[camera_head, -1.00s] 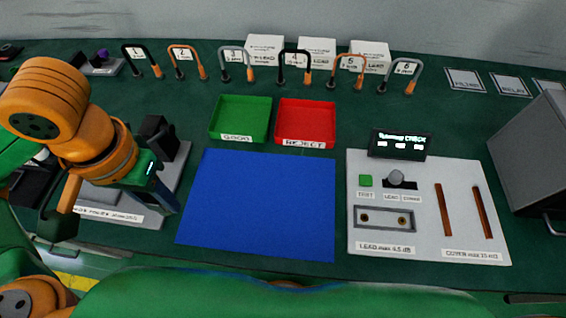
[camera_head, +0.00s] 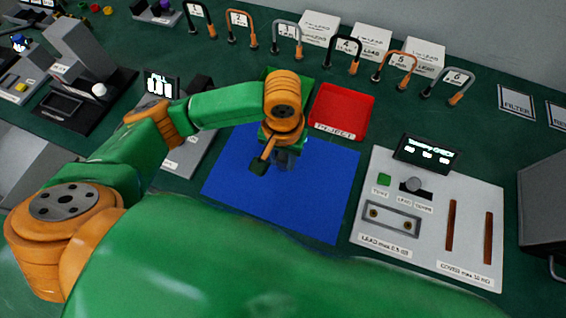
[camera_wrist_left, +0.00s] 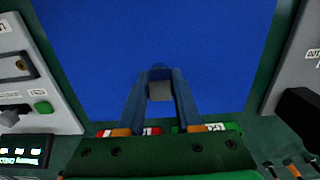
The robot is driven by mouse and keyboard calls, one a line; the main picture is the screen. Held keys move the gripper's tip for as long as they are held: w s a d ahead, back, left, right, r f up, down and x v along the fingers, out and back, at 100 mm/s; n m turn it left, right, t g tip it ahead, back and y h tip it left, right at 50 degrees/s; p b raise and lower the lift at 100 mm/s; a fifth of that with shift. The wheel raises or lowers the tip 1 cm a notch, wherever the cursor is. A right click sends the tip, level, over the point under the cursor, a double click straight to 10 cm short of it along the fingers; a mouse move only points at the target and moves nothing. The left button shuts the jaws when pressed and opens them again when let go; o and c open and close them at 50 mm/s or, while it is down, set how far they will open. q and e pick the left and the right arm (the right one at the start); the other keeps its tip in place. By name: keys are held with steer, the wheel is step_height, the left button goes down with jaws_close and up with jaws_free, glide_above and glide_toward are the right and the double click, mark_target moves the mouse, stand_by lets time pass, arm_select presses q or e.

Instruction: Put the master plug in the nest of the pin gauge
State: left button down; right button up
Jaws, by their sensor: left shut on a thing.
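My left gripper (camera_head: 270,165) is over the blue mat (camera_head: 305,205), pointing down. In the left wrist view its blue fingers (camera_wrist_left: 160,85) are shut on a small grey piece (camera_wrist_left: 160,91), which looks like the master plug. The piece is hidden behind the gripper and arm in the head view. A grey plate with a lit display (camera_head: 160,85), which looks like the pin gauge, stands left of the mat, partly covered by my left arm. Its nest cannot be made out. My right gripper is not in view.
A red reject tray (camera_head: 342,110) stands behind the mat, and a green tray (camera_head: 300,83) is partly hidden by my arm. A tester panel (camera_head: 430,215) is to the right. Numbered handles (camera_head: 345,55) and white boxes (camera_head: 372,42) line the back. The mat is bare.

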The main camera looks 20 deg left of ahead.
mark_target(283, 166)
arm_select(q)
step_height(283, 166, down, 3)
steer(key=shift+r, duration=0.1)
steer(key=shift+f, duration=0.2)
steer(key=shift+f, duration=0.1)
steer(key=c, duration=0.6)
jaws_free()
